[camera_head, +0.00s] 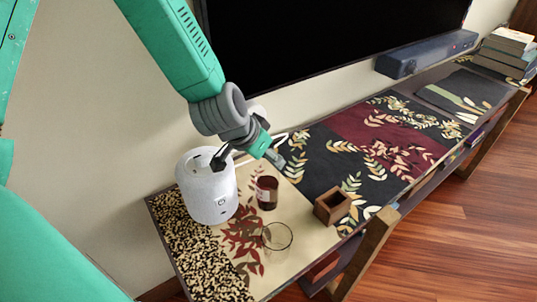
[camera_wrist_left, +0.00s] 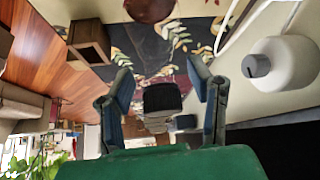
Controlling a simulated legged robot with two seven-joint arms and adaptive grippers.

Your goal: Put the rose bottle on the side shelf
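A small dark red-brown bottle (camera_head: 266,192) with a pale label stands upright on the console top (camera_head: 307,205); it is the likeliest rose bottle. My left gripper (camera_head: 276,157) is above the console, behind and a little right of the bottle, apart from it. In the left wrist view its two fingers (camera_wrist_left: 160,80) are spread. A dark shape between them is unclear, and I see nothing gripped. A rounded red-brown thing (camera_wrist_left: 150,8) is cut off at that view's top edge. My right gripper is not in view. I cannot tell which surface is the side shelf.
A white cylindrical device (camera_head: 207,188) stands left of the bottle. A clear glass (camera_head: 277,236) is in front, and a square wooden holder (camera_head: 332,206) is to the right. A black screen (camera_head: 320,35) and blue-grey speaker (camera_head: 427,54) are behind.

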